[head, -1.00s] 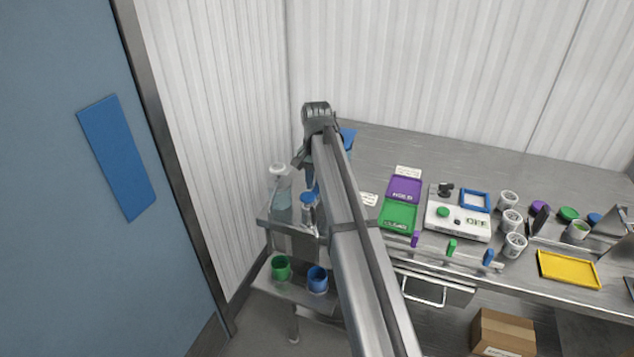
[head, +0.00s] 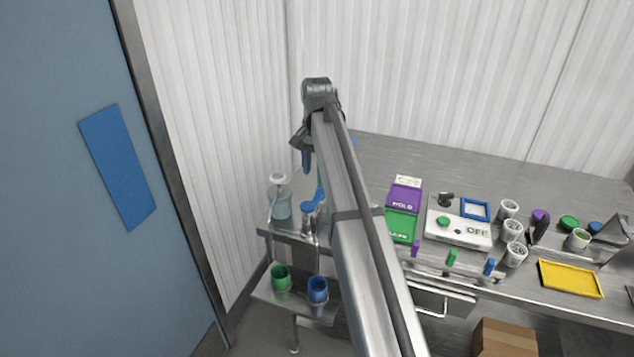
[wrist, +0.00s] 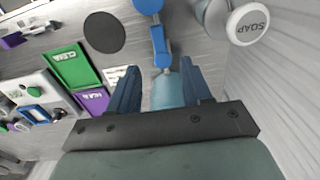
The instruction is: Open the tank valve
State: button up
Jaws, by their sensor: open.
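A blue lever handle (head: 313,204), which I take for the tank valve, stands on a metal fitting at the left end of the bench in the head view. In the wrist view the blue handle (wrist: 161,42) runs up the picture, just beyond my fingertips. A light-blue body (wrist: 168,90) shows between my fingers; I cannot tell for sure whether it is the tank. My gripper (head: 306,160) is above the handle, fingers pointing down. In the wrist view my gripper (wrist: 160,80) is open, with nothing visibly clamped. My arm hides part of the bench.
A soap bottle (head: 279,205) with a white top stands close left of the handle. Green (head: 281,277) and blue (head: 317,289) cups sit on a lower shelf. Green and purple trays (head: 404,197) and a white device (head: 458,228) lie to the right. The back bench is clear.

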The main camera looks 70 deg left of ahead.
jog(key=shift+r, duration=2.75)
